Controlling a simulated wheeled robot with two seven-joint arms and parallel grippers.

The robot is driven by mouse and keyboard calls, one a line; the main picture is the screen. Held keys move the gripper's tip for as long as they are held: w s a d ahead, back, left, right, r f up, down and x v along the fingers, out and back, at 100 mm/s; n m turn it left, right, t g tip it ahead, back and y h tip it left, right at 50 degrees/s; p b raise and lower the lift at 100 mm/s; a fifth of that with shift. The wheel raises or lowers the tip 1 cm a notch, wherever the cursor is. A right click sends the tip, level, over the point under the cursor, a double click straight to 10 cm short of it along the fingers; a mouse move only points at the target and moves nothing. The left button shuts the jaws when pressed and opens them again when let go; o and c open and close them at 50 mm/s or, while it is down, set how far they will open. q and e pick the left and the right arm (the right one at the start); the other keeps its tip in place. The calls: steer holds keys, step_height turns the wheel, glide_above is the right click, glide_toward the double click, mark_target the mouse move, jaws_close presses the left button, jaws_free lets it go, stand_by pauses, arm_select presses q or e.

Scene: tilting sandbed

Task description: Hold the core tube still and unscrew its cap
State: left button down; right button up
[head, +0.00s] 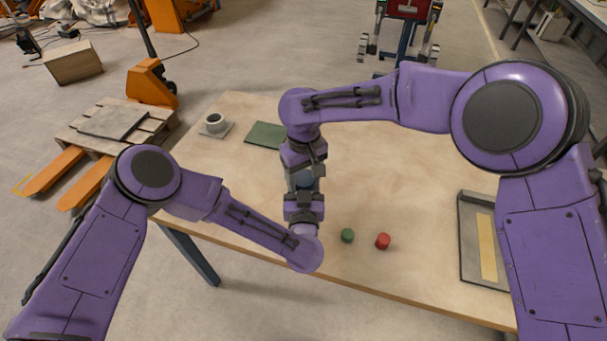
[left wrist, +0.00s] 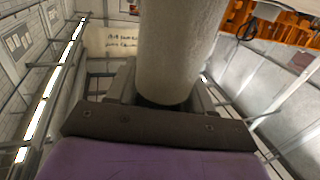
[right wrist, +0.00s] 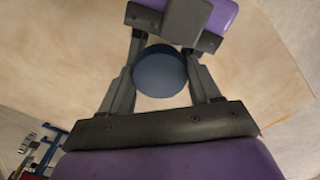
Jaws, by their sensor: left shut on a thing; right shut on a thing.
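The core tube (left wrist: 178,50) is a grey, rough-looking cylinder in the left wrist view, standing between the fingers of my left gripper (head: 303,201), which is shut on it. The dark blue round cap (right wrist: 160,75) is in the right wrist view, between the fingers of my right gripper (head: 304,168), which is shut on it. In the head view the two grippers face each other over the table, with a bit of the blue cap (head: 304,181) showing between them. The tube is mostly hidden there, and the seam between cap and tube is not visible.
On the wooden table (head: 400,175) lie a green piece (head: 347,235) and a red piece (head: 383,241) near the front edge. A tray with a yellow strip (head: 487,248) is at right. A green mat (head: 266,135) and a cup (head: 214,122) are at back left.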

steer(key=shift+n, duration=0.4)
steer(key=o, duration=1.2)
